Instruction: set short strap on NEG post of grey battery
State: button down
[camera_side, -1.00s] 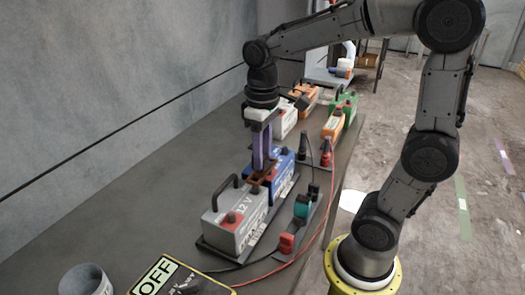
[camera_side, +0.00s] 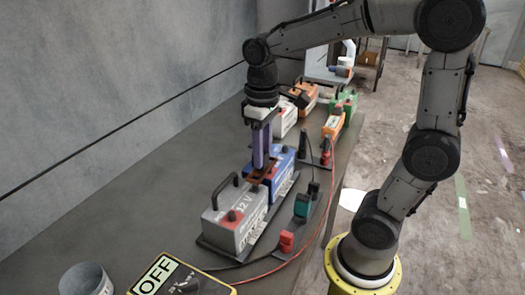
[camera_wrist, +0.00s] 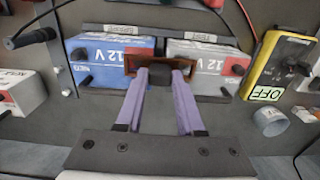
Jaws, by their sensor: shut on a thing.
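My gripper (camera_side: 262,165), with purple fingers, points down and is shut on the short copper-brown strap (camera_wrist: 131,66). The strap lies across the inner ends of the grey battery (camera_side: 217,226) and the blue battery (camera_side: 285,165). In the wrist view the grey battery (camera_wrist: 200,52) is on the right and the blue battery (camera_wrist: 108,50) on the left. The grey battery's red-marked post (camera_side: 232,216) is clear of the strap. Its NEG post is hidden or hard to pick out beside the fingers and strap. I cannot tell whether the strap touches it.
Red (camera_side: 286,241) and green (camera_side: 302,206) clamps lie right of the batteries, with cables. A yellow meter marked OFF (camera_side: 165,272) and a grey cup (camera_side: 84,280) are at the front. More batteries, orange and green (camera_side: 345,103), stand farther back. The left bench strip is clear.

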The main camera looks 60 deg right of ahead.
jog(key=shift+f, duration=1.4)
jog(key=shift+c, duration=2.2)
grip_release()
notch_tip(320, 180, up, 14)
jog(key=s+a+f+t, duration=0.3)
jog(key=s+f+t, duration=0.2)
jog(key=s+f, duration=0.4)
jog(key=shift+s+f+t, duration=0.3)
jog(key=shift+s+f, duration=0.1)
jog(key=shift+s, duration=0.3)
